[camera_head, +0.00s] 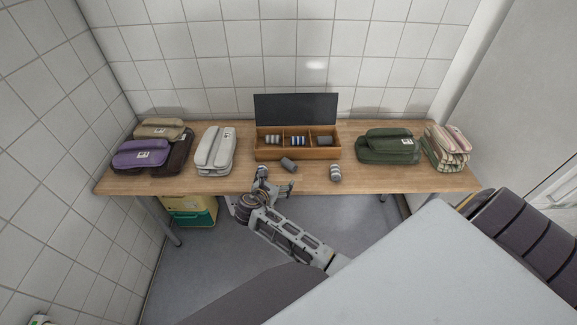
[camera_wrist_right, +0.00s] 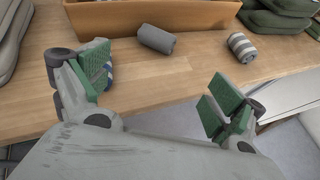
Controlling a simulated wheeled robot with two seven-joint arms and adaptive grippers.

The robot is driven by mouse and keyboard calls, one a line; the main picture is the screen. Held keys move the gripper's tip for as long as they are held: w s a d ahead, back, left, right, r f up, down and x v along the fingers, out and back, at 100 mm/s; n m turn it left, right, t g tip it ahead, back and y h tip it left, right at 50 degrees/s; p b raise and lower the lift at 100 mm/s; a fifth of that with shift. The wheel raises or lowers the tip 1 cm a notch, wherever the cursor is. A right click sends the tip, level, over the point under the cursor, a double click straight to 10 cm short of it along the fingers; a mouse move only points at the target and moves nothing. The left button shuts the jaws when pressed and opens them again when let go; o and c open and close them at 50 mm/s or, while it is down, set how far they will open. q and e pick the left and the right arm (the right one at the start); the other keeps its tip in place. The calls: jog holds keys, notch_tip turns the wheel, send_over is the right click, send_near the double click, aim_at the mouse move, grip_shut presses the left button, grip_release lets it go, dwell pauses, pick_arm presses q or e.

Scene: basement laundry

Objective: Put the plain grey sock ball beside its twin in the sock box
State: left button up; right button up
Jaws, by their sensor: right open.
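The plain grey sock ball (camera_head: 289,164) lies on the table just in front of the sock box (camera_head: 283,155); it also shows in the right wrist view (camera_wrist_right: 157,38). The wooden box has a raised dark lid and three compartments. Its right compartment holds a plain grey sock ball (camera_head: 324,141), the middle one blue-and-white striped socks (camera_head: 297,141), the left one grey striped socks (camera_head: 272,140). My right gripper (camera_head: 275,180) is open and empty at the table's front edge, short of the loose grey ball. My left gripper is out of view.
A grey-and-white striped sock ball (camera_head: 335,172) lies to the right on the table (camera_head: 375,178). A blue-striped item (camera_wrist_right: 108,82) is mostly hidden behind a finger. Folded textiles stand at both sides: purple (camera_head: 140,155), cream (camera_head: 214,150), green (camera_head: 388,147), striped (camera_head: 447,147).

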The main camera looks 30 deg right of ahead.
jog(key=shift+w+r+n+t, duration=0.3)
jog(key=shift+w+r+n, duration=0.1)
jog(key=shift+w+n, duration=0.4)
send_near(287, 164)
jog(key=shift+b+x, duration=0.3)
jog(key=shift+x, duration=2.25)
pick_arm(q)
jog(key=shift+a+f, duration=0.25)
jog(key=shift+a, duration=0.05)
pick_arm(e)
jog(key=shift+w+a, duration=0.1)
jog(key=shift+w, duration=0.05)
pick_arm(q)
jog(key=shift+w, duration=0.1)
pick_arm(e)
jog(key=shift+s+x, duration=0.2)
jog(key=shift+x, duration=1.35)
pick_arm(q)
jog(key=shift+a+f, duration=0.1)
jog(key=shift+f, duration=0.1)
pick_arm(e)
jog(key=shift+x, duration=1.15)
jog(key=shift+s, duration=0.1)
